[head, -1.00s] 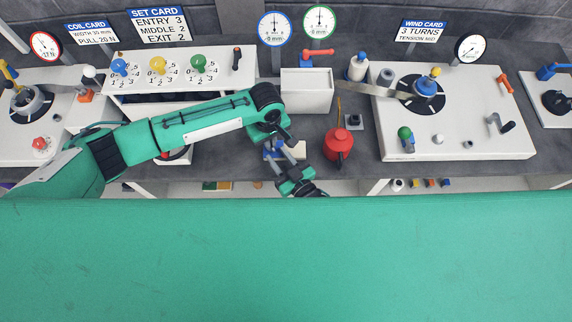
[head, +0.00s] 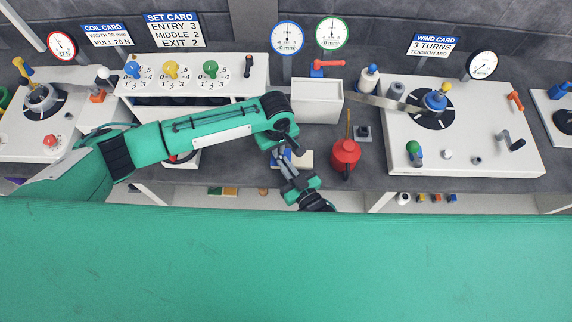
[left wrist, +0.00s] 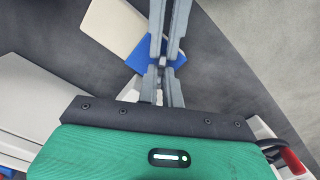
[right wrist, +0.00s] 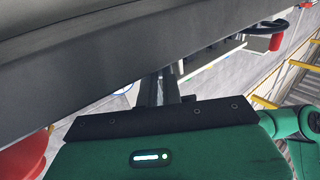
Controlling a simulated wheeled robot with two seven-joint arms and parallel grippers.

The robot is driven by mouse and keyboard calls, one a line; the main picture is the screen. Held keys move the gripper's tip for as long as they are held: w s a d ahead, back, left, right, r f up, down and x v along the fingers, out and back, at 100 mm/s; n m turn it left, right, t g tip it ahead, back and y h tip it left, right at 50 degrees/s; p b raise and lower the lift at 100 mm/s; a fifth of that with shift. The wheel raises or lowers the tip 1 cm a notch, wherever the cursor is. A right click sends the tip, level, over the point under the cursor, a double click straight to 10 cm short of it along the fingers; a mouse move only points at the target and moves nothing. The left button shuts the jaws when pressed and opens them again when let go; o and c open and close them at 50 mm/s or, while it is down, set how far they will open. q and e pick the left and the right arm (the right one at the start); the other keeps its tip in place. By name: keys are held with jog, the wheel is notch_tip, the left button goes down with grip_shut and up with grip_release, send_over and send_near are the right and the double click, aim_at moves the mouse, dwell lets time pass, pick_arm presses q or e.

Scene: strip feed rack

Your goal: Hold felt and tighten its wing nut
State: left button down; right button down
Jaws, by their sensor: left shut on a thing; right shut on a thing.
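A blue block (left wrist: 140,55) with a cream plate (left wrist: 112,27) beside it lies at the bench's front edge. My left gripper (left wrist: 163,64) is over the blue block, shut on a small grey part there. In the left wrist view, another pair of grey fingers comes from the top and meets mine. In the head view, my right gripper (head: 286,172) reaches up from the front to the same spot. I cannot tell the felt and wing nut apart between the fingers.
A red oil can (head: 346,152) stands close on the right. A white open box (head: 305,100) with an orange handle is behind. A white panel with coloured knobs (head: 190,75) lies behind the left arm. A winding station (head: 465,145) fills the right.

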jog(key=c, duration=1.5)
grip_release()
jog(key=v, duration=1.2)
pick_arm(q)
jog(key=c, duration=1.6)
grip_release()
jog(key=shift+o, duration=0.2)
